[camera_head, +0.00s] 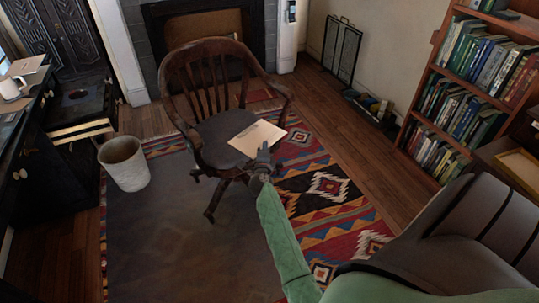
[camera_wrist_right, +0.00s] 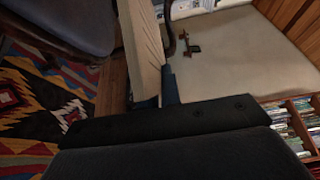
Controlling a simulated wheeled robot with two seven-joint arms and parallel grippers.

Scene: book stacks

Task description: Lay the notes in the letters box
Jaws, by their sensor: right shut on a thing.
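A flat cream sheaf of notes (camera_head: 257,136) is held out in front of the wooden chair, its near edge in my right gripper (camera_head: 264,160). The gripper is shut on the notes, which look tilted in the head view. In the right wrist view the notes (camera_wrist_right: 142,45) stand up edge-on between the dark fingers. A shallow wooden box (camera_head: 488,152) with a pale sheet inside is at the right edge, beside the bookcase. It may be the letters box, but I see no label. My left gripper is out of view.
A wooden armchair (camera_head: 222,130) stands on the patterned rug (camera_head: 340,215) beyond my arm. A waste bin (camera_head: 124,165) stands at left, near a dark desk with a mug (camera_head: 12,88) and papers. A bookcase (camera_head: 470,80) stands right, and a dark padded seat (camera_head: 470,235) fills the lower right.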

